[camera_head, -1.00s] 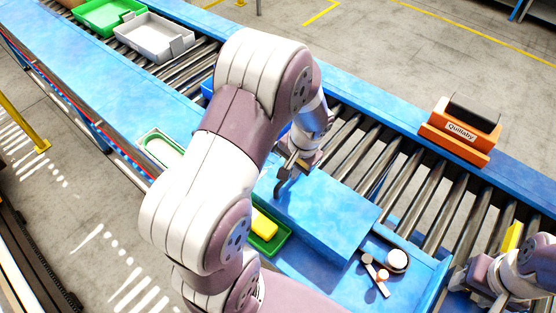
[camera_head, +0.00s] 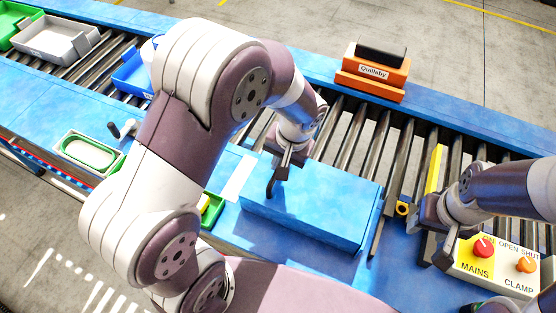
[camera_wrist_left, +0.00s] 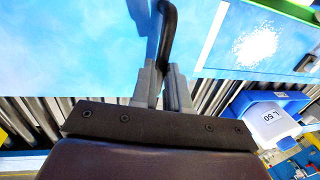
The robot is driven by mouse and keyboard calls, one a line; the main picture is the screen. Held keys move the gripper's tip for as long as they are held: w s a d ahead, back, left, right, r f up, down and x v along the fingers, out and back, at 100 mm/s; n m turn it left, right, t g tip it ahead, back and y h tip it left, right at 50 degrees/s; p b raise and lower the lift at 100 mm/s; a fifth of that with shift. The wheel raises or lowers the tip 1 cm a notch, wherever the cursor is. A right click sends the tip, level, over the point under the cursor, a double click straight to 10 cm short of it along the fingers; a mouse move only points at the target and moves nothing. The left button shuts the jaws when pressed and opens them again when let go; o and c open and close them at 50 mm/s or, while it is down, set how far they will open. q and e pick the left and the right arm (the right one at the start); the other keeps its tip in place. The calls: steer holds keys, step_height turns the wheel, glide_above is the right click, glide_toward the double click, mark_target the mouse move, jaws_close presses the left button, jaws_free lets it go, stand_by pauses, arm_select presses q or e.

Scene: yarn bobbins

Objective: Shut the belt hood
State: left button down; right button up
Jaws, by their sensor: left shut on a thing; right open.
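The belt hood (camera_head: 320,200) is a blue box-shaped cover on the near side of the roller conveyor. Its top looks roughly level in the head view; whether it sits fully down cannot be told. My left gripper (camera_head: 285,170) is shut on the dark curved hood handle (camera_head: 271,187). In the left wrist view, the handle (camera_wrist_left: 168,35) rises between the left gripper (camera_wrist_left: 165,85) fingers, in front of the blue surface. My right gripper (camera_head: 430,238) is open and empty, right of the hood and apart from it.
A control box (camera_head: 488,280) with MAINS and CLAMP knobs stands at the right, close to my right gripper. A yellow bar (camera_head: 435,168) lies beside that gripper. An orange Quillaby block (camera_head: 374,72) stands on the far rail. Trays (camera_head: 52,40) stand at the far left.

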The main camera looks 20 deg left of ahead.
arm_select(q)
steer(key=shift+d, duration=0.1)
steer(key=c, duration=1.2)
jaws_free()
steer(key=shift+o, duration=0.4)
steer(key=shift+d, duration=0.3)
steer(key=shift+w+r, duration=0.1)
steer(key=shift+r, duration=0.35)
step_height(320, 180, up, 12)
steer(key=d+p, duration=0.2)
steer(key=shift+s+d+f, duration=0.15)
steer(key=shift+s+d, duration=0.05)
steer(key=shift+d, duration=0.05)
arm_select(e)
steer(key=r, duration=0.2)
steer(key=shift+d+r, duration=0.2)
steer(key=shift+r, duration=0.1)
steer(key=shift+f, duration=0.1)
